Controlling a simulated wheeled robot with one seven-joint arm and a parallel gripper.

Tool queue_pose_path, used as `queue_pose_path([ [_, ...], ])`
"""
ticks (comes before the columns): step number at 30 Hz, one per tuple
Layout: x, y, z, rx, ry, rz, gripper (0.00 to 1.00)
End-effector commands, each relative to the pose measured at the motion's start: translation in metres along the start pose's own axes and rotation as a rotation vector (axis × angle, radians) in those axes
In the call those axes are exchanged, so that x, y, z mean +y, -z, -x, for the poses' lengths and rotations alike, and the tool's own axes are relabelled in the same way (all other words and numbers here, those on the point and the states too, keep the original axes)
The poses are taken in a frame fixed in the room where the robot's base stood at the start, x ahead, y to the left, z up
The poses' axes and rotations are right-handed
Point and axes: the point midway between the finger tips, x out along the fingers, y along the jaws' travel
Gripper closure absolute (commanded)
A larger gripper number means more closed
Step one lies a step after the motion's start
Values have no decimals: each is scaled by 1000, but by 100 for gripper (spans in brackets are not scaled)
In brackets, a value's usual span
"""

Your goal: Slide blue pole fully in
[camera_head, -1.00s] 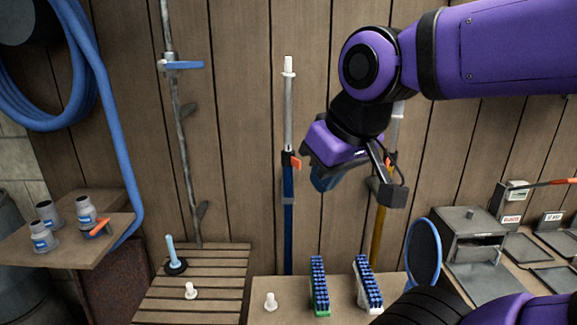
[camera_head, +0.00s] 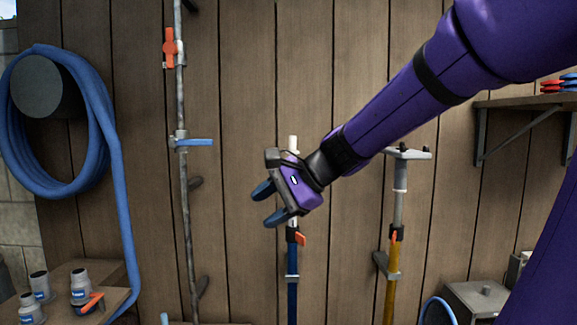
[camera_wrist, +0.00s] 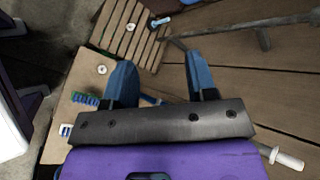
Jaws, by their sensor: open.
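The blue pole (camera_head: 292,296) stands upright against the plank wall, its pale inner tube (camera_head: 293,144) sticking out above. A black clamp (camera_head: 291,235) with an orange lever (camera_head: 301,239) sits at the top of the blue part. My gripper (camera_head: 261,207) is open and empty, in front of the inner tube, hiding its middle. Its blue fingers point left. In the wrist view, the tube's white end (camera_wrist: 286,159) shows at lower right and a bit of blue pole (camera_wrist: 150,99) between the fingers. The pole appears beyond the fingers; I cannot tell the gap.
A yellow pole (camera_head: 390,295) with a grey top stands to the right. A grey pipe (camera_head: 183,230) with blue and orange handles runs up the wall at left. A blue hose (camera_head: 118,190) hangs farther left. A shelf (camera_head: 525,101) is at upper right.

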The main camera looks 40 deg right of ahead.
Motion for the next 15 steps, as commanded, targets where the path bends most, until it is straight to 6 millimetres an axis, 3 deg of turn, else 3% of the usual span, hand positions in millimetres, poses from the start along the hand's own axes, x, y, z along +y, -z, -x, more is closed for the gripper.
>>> queue_pose_path([
  [3,-37,40,0,-44,161,-284,48],
  [9,-90,124,20,-133,465,-728,48],
  [15,-116,205,52,-225,737,-1049,48],
])
